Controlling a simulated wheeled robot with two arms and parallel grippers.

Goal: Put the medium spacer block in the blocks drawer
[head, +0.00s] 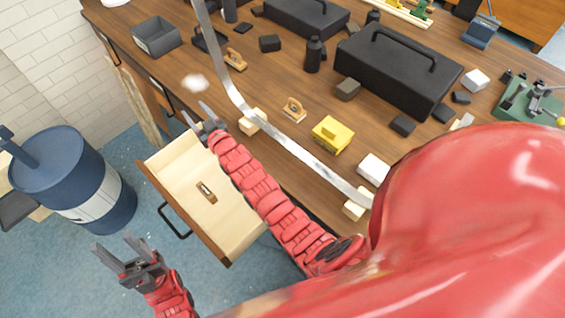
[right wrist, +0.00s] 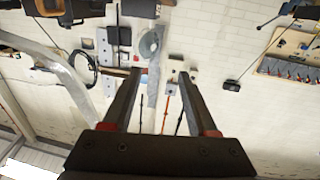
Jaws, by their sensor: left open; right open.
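An open drawer (head: 172,160) with a pale interior juts from the front of the wooden bench; a small brown wooden piece (head: 206,192) lies in it. Light wood blocks sit on the bench by a long metal strip, one (head: 252,121) near the drawer and one (head: 357,206) near the right. I cannot tell which block is the medium spacer. My right gripper (head: 197,112) is open and empty above the drawer's far end, left of the nearer block; its open fingers also show in the right wrist view (right wrist: 162,100). My left gripper (head: 112,244) is open and empty, left of the drawer over the floor.
The bent metal strip (head: 300,155) crosses the bench. A yellow block (head: 333,134), white blocks (head: 374,168) and black toolboxes (head: 398,70) stand on it. A grey bin (head: 157,37) is at the back left. A blue drum (head: 70,175) stands on the floor left.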

